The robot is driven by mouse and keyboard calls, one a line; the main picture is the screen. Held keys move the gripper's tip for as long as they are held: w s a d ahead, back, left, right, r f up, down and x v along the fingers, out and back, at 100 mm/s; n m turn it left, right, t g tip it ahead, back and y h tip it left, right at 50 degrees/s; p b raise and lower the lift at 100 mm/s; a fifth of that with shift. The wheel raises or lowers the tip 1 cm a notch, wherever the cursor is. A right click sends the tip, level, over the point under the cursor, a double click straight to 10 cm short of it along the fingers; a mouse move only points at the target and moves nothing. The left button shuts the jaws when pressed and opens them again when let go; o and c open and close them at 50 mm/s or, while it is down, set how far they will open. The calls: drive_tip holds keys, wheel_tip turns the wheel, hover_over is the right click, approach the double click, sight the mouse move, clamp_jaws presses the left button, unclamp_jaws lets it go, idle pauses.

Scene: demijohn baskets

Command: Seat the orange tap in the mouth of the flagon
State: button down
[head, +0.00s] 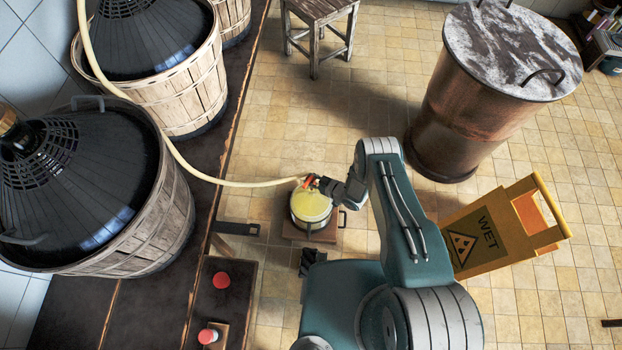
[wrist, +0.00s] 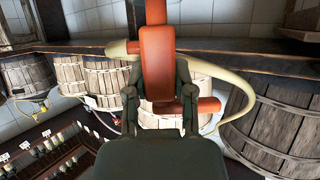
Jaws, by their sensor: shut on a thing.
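In the wrist view the orange tap (wrist: 157,62) stands between the two dark fingers of my gripper (wrist: 158,88). The flagon (head: 311,206) is squat, with yellow contents, and stands on a small wooden board on the floor. A cream hose (head: 215,179) runs from the upper left to the tap. The flagon's mouth is hidden behind the tap and gripper, so I cannot tell whether the tap touches it.
Large basketed demijohns (head: 75,190) stand on a dark bench at left. A red knob-like piece (head: 221,280) lies nearer. A copper drum (head: 470,110), a yellow wet-floor sign (head: 495,235) and a wooden stool (head: 318,25) stand on the tiled floor. Open floor lies above the flagon.

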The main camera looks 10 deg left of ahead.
drive_tip(key=shift+f, duration=0.55)
drive_tip(key=shift+c, duration=2)
unclamp_jaws()
drive_tip(key=v, duration=1.2)
